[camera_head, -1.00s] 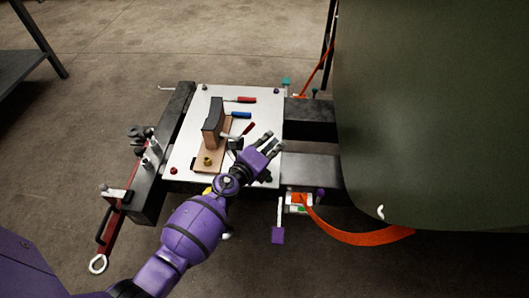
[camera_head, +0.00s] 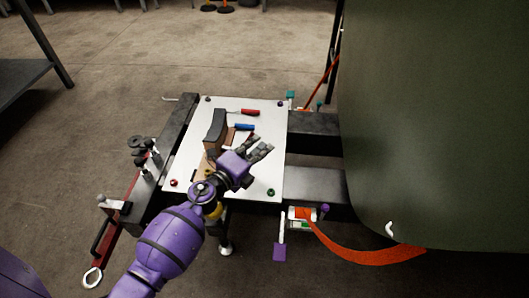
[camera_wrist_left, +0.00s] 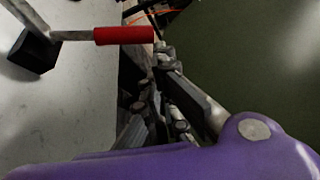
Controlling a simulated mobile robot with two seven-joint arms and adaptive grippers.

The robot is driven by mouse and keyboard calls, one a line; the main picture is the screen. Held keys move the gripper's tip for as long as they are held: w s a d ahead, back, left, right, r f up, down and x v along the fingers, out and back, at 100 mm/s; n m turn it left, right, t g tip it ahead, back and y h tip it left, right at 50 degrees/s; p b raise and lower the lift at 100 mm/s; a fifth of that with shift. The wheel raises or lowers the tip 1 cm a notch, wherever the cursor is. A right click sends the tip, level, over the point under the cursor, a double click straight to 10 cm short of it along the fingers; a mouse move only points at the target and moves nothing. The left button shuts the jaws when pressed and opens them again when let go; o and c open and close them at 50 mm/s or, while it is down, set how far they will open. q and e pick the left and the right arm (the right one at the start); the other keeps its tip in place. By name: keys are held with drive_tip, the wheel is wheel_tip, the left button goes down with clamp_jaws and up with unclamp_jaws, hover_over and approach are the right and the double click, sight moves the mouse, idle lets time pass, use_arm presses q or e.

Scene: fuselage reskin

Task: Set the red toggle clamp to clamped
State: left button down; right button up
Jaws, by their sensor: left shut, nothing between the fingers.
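A red handle (camera_head: 250,112) lies nearly flat at the back of the white plate (camera_head: 273,108). In the left wrist view a red grip (camera_wrist_left: 123,35) on a metal lever runs to a black block (camera_wrist_left: 33,50). Its end appears close to my fingertips; I cannot tell whether they touch. I cannot tell if it is the same handle. My left gripper (camera_head: 264,148) is over the plate's right part, its fingers pointing right and away. It is shut and empty (camera_wrist_left: 165,80). It hides part of the plate. My right gripper is not in view.
A blue handle (camera_head: 244,127) lies in front of the red one. A dark curved block (camera_head: 215,128) stands left of my gripper. The large green panel (camera_head: 440,110) fills the right. An orange strap (camera_head: 365,257) hangs below it. Bare floor lies behind the plate.

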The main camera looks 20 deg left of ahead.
use_arm(q)
drive_tip(key=shift+s+a+r+n+t+b, duration=0.15)
drive_tip(key=shift+a+r+n+t+b, duration=0.2)
drive_tip(key=shift+a+n+b, duration=0.2)
drive_tip(key=shift+s+a+r+n+t+b, duration=0.15)
drive_tip(key=shift+a+r+n+t+b, duration=0.1)
drive_tip(key=shift+a+r+n+b, duration=0.25)
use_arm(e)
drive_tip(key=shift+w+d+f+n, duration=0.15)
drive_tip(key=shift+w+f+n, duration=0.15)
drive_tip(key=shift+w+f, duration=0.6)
use_arm(q)
drive_tip(key=shift+f, duration=0.1)
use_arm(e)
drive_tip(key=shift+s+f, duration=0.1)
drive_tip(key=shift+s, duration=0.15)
